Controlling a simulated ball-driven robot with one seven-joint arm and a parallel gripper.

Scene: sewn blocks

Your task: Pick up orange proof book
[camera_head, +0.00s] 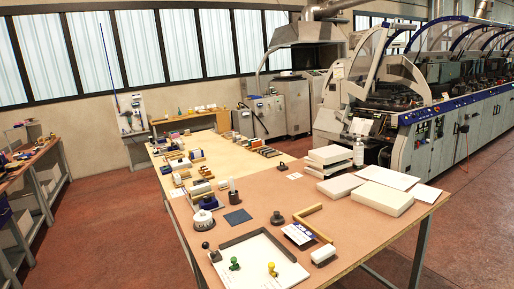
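I cannot pick out an orange proof book with certainty. A row of small books or blocks (255,146) in mixed brown and dark tones lies along the right edge of the pale far table (222,160); they are too small to tell apart. White thick book blocks (382,197) lie at the right of the near brown table (350,244), and a stack of white blocks (329,155) lies behind them. My gripper is not in view.
The near table also holds a tray with green and yellow knobs (272,268), an L-shaped wooden piece (313,222), a round white pot (203,222) and a clear bottle (358,151). A long machine (440,125) stands behind at right. Reddish floor (100,235) is open at left.

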